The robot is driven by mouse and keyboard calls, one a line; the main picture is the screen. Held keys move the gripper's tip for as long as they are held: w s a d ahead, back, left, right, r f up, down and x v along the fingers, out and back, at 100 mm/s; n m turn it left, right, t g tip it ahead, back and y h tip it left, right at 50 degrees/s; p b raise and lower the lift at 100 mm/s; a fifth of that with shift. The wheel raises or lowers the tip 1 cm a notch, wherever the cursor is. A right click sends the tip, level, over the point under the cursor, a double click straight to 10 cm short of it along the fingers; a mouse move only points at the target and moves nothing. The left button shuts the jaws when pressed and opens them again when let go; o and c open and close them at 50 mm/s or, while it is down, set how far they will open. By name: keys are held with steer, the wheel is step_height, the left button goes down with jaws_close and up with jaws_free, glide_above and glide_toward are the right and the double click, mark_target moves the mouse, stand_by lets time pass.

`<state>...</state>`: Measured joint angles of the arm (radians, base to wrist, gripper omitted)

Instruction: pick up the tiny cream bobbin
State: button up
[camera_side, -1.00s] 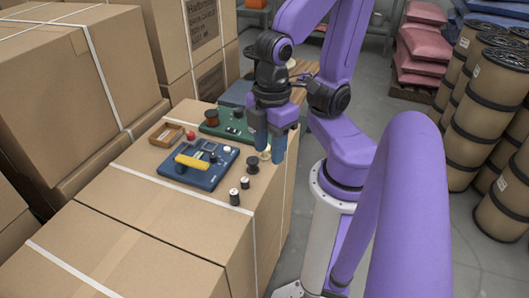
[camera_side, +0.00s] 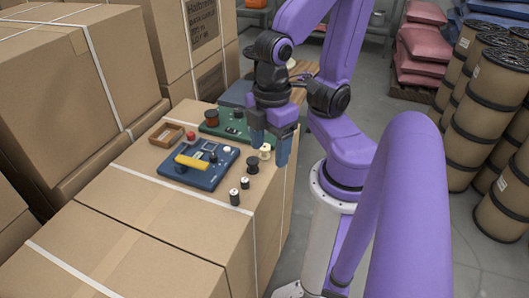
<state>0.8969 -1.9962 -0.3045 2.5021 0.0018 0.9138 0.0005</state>
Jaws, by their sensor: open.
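The tiny cream bobbin (camera_side: 265,151) stands upright on the cardboard box top, near its right edge. My gripper (camera_side: 269,152) points down, with its two blue fingers apart. In this view the bobbin shows between the fingers, slightly in front of or below them. I cannot tell from this angle whether a finger touches it. The gripper is open and holds nothing.
A dark spool (camera_side: 252,166) stands close to the left of the bobbin, with small black-and-white spools (camera_side: 235,197) nearer. A blue panel with a yellow handle (camera_side: 192,162), a green board (camera_side: 212,124) and a wooden tray (camera_side: 167,136) lie left. The front box top is clear.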

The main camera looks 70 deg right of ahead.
steer(key=shift+w, duration=0.1)
steer(key=w+d+f+m, duration=0.2)
steer(key=w+d+m, duration=0.2)
steer(key=w+m, duration=0.5)
steer(key=m, duration=2.2)
glide_above(264, 148)
step_height(264, 148, down, 6)
steer(key=shift+m, duration=0.3)
steer(key=shift+d+f, duration=0.1)
steer(key=shift+f, duration=5.95)
steer(key=shift+f, duration=0.25)
